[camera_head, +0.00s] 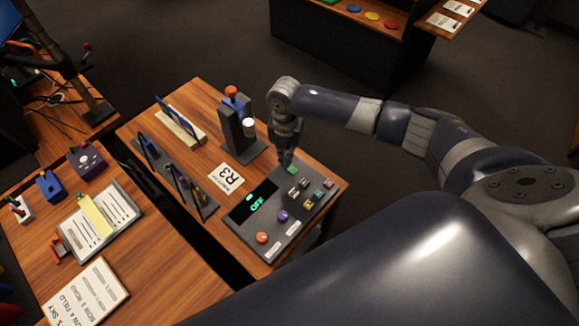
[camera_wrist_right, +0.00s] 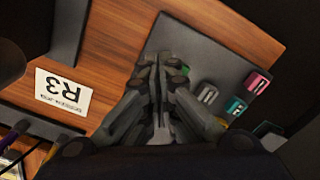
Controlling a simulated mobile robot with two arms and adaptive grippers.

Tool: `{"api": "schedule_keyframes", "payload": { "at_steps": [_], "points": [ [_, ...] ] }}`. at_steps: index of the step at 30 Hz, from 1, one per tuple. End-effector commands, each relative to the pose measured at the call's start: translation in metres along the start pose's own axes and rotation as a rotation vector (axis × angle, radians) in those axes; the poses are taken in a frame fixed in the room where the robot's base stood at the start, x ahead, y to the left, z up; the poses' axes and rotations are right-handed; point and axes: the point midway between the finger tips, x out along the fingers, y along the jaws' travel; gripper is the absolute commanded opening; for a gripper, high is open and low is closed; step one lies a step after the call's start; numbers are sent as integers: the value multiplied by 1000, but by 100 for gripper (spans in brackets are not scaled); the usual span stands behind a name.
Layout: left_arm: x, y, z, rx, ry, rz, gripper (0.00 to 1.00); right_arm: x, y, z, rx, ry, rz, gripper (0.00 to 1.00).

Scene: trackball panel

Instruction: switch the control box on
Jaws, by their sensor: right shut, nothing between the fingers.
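The control box (camera_head: 257,231) is a flat grey panel on the wooden table. Its dark display (camera_head: 252,203) reads "OFF" in green letters. A green button (camera_head: 292,170) sits at its far end, with several small coloured keys (camera_head: 317,193) beside it. An orange ball (camera_head: 262,237) and a purple ball (camera_head: 283,216) sit at the near end. My right gripper (camera_head: 286,162) points down at the far end, its tips close to the green button. In the right wrist view the gripper (camera_wrist_right: 157,70) is shut and partly hides the green button; contact cannot be told. My left gripper is not in view.
A dark stand with an orange top (camera_head: 236,125) is left of my right gripper. An "R3" card (camera_head: 226,178) lies beside the box. Racks (camera_head: 178,180) stand further left. A second table with clipboards (camera_head: 98,220) is at the left.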

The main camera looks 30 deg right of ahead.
Motion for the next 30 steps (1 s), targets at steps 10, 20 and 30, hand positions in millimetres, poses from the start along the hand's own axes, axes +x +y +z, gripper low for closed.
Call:
{"api": "schedule_keyframes", "payload": {
  "at_steps": [10,20,30],
  "points": [
    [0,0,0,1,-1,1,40,0,0,0,0,0,0,0],
    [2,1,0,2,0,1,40,4,0,0,0,0,0,0],
    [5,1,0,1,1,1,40,9,0,0,0,0,0,0]
  ]
}}
